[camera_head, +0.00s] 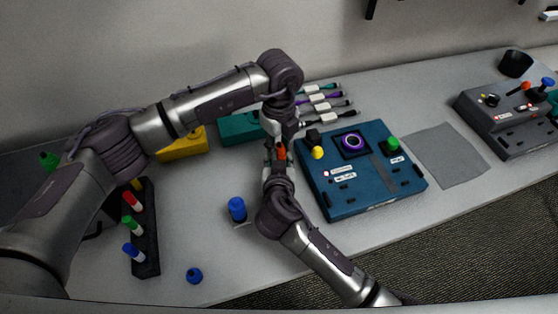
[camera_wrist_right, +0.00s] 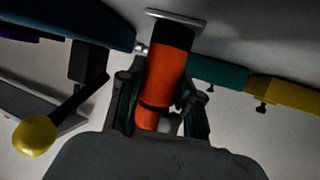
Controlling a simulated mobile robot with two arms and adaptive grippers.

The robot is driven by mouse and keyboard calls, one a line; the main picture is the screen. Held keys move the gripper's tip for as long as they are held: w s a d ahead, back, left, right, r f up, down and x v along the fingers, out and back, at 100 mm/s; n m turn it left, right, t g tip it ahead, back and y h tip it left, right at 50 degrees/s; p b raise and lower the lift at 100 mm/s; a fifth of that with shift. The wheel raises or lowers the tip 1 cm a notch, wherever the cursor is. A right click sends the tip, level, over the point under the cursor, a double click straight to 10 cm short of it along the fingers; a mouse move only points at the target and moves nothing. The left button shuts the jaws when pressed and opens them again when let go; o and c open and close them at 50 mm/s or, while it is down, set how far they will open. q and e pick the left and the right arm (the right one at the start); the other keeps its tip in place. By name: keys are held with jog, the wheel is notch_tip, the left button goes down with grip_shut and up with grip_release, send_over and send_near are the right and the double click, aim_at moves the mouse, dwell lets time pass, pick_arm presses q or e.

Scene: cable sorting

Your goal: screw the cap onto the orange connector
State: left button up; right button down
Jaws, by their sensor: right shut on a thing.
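The orange connector (camera_head: 281,154) shows as a small patch between my two grippers, left of the blue panel. In the right wrist view, its thick orange body (camera_wrist_right: 171,75) has a dark band and a pale plate (camera_wrist_right: 176,18) at one end. My right gripper (camera_wrist_right: 162,95) is shut on it, with a finger along each side; it also shows in the head view (camera_head: 279,163). A narrower orange piece (camera_wrist_right: 147,118) lies past a black band; I cannot tell whether it is the cap. My left gripper (camera_head: 279,142) points down close above the connector. Its fingers are too hidden to read.
The blue panel (camera_head: 390,200) stands close on the right, with a yellow knob (camera_head: 317,153) near the grippers. A blue connector (camera_head: 237,209) and a loose blue cap (camera_head: 194,275) are at front left. A dark rack (camera_head: 147,225) holds coloured pieces. Yellow (camera_head: 185,147) and teal (camera_head: 238,128) boxes stand behind.

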pick_arm(q)
grip_shut()
jog(key=m, duration=0.6)
jog(key=shift+w+m, duration=0.1)
jog(key=shift+m, duration=0.2)
jog(key=m, duration=1.4)
jog(key=shift+m, duration=0.4)
jog(key=m, duration=0.4)
jog(key=shift+m, duration=0.4)
jog(key=m, duration=0.3)
jog(key=o, duration=0.8)
grip_release()
jog(key=shift+c, duration=0.2)
